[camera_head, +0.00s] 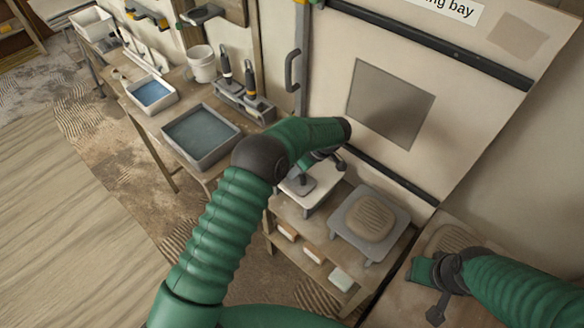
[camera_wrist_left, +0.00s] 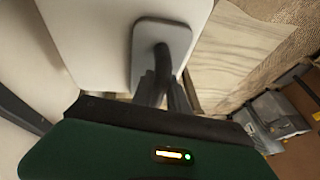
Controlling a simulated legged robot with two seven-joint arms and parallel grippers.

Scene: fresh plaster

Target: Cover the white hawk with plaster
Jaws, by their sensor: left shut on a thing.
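The white hawk (camera_head: 325,188) is a flat white board with a grey plate and handle, above the low wooden bench. Its visible face is bare white. My left gripper (camera_head: 325,155) is shut on the handle. In the left wrist view the board (camera_wrist_left: 85,40) fills the upper left, and the gripper's fingers (camera_wrist_left: 165,95) close around the handle. A beige ribbed mound, seemingly plaster (camera_head: 370,218), lies on a grey stand (camera_head: 349,236) just right of the hawk. My right gripper (camera_head: 438,290) is at the lower right; its jaws are too small to read.
Another beige ribbed patch (camera_head: 452,238) lies beside the right arm. A grey water tray (camera_head: 201,160), a blue-filled tray (camera_head: 151,93), a white bucket (camera_head: 202,65) and a tool rack (camera_head: 247,103) stand on the left bench. A wall panel (camera_head: 460,75) with a grey square rises behind.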

